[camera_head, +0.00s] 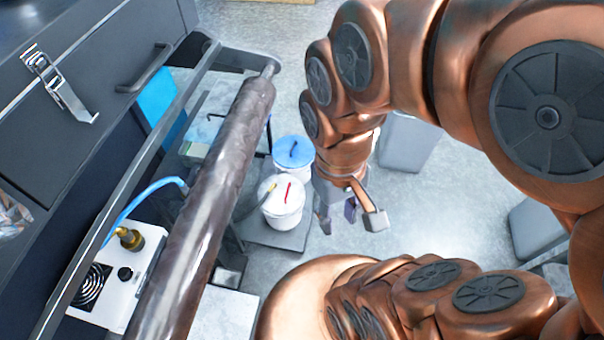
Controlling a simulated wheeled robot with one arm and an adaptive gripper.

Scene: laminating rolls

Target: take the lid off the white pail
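The white pail (281,221) stands on a grey platform on the floor, just right of the long roll. Its white lid (277,201) is on top and carries a red bar-like handle (288,191). My gripper (350,222) hangs to the right of the white pail, apart from it. Its fingers point downward and are spread, with nothing seen between them. A dark hose with a yellow end (269,190) reaches over the left part of the lid; I cannot tell whether it touches.
A pail with a blue lid (293,147) stands just behind the white pail. The long dark roll (205,215) runs diagonally along the machine at the left. Grey boxes (408,145) stand behind my gripper and at the right. Open floor (440,220) lies right of my gripper.

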